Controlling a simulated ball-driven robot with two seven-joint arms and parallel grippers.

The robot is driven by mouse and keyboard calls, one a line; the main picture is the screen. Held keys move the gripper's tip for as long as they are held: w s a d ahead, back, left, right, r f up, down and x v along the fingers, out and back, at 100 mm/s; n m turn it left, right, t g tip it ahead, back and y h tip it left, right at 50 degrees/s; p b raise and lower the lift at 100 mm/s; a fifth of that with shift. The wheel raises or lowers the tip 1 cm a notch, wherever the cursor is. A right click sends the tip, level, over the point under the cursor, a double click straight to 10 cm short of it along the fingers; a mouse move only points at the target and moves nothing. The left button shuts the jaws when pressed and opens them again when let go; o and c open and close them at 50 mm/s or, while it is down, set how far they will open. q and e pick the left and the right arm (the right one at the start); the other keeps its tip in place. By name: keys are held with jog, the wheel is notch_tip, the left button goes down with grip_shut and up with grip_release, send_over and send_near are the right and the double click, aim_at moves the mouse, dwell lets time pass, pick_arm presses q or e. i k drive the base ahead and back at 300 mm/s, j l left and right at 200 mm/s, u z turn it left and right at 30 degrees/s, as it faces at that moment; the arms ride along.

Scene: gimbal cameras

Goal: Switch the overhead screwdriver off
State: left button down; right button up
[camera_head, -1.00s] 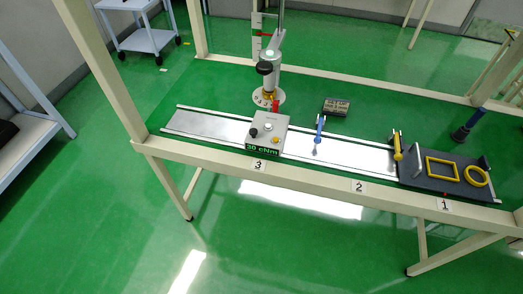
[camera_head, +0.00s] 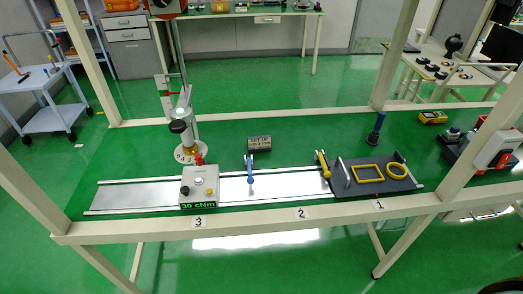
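No thing in view is clearly the overhead screwdriver. A grey control box (camera_head: 199,182) stands on the metal rail of the bench, its green display (camera_head: 199,205) reading "30 cNm". Neither of my grippers is in view.
The bench frame has cream posts (camera_head: 402,50) and a front beam (camera_head: 250,217) with labels 3, 2 and 1. On the bench are a blue lever (camera_head: 250,176), a dark block (camera_head: 259,143), a dark plate (camera_head: 352,195) with yellow shapes, and a red and white device (camera_head: 492,150).

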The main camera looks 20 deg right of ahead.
aim_at(502, 161)
jog(key=z, duration=2.35)
